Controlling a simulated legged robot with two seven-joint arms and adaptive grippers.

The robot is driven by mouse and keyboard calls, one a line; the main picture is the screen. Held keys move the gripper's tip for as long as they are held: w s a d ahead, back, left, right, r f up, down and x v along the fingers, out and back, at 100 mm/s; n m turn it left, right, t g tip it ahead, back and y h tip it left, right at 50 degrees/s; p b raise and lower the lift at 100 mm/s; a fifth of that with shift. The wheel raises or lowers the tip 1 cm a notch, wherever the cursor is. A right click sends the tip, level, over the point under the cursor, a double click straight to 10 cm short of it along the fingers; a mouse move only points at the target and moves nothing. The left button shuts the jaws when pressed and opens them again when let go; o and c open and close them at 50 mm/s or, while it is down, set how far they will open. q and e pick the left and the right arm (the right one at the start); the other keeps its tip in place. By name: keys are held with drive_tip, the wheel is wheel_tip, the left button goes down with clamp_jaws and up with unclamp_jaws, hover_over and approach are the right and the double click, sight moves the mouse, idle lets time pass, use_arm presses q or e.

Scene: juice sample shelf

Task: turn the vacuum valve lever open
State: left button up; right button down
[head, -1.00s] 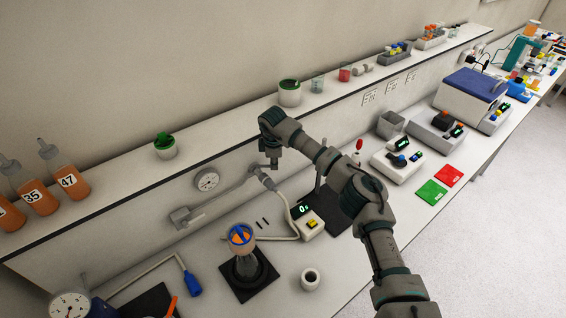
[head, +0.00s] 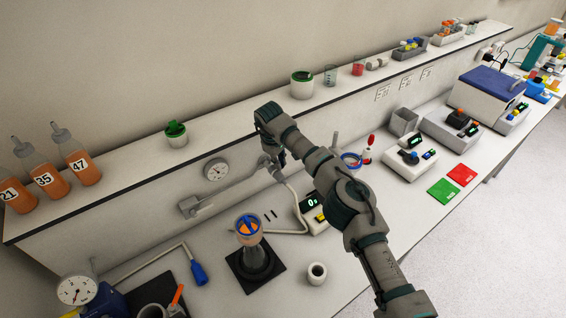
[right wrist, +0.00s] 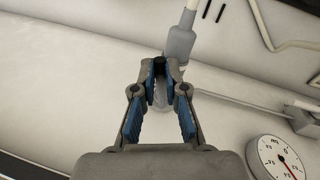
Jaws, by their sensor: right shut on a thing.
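The vacuum line is a grey pipe (head: 225,193) along the wall below the shelf, with a round dial gauge (head: 216,170) above it. The pipe and the gauge (right wrist: 280,160) also show in the right wrist view. My right gripper (head: 275,164) is at the right end of this pipe, by the valve. A grey hose fitting (right wrist: 180,42) is just beyond the fingertips. My left gripper is not in view.
A flask with an orange and blue top (head: 248,232) stands on a black pad below the pipe. A white cup (head: 317,272) and a small box with a lit display (head: 312,205) are near my right arm. Numbered orange bottles (head: 82,168) stand on the shelf at left.

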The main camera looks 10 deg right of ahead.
drive_tip(key=b, duration=0.2)
drive_tip(key=m+b, duration=0.1)
drive_tip(key=b, duration=0.1)
drive_tip(key=shift+a+f, duration=0.25)
drive_tip(key=shift+s+a+r+m, duration=0.15)
drive_tip(key=shift+r+m, duration=0.1)
drive_tip(key=shift+m, duration=0.15)
drive_tip(key=shift+a+r, duration=0.1)
drive_tip(key=shift+r, duration=0.1)
drive_tip(key=shift+a+r+m+p, duration=0.1)
drive_tip(key=shift+m+p, duration=0.4)
drive_tip(key=shift+p, duration=0.05)
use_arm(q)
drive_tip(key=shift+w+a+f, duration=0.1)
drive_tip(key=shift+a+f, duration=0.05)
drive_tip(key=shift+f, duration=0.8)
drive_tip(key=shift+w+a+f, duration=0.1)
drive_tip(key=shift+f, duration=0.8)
use_arm(e)
drive_tip(key=c, duration=1.2)
unclamp_jaws()
drive_tip(key=shift+a+g, duration=0.1)
drive_tip(key=shift+g, duration=0.2)
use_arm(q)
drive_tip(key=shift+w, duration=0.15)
use_arm(e)
drive_tip(key=shift+f, duration=0.25)
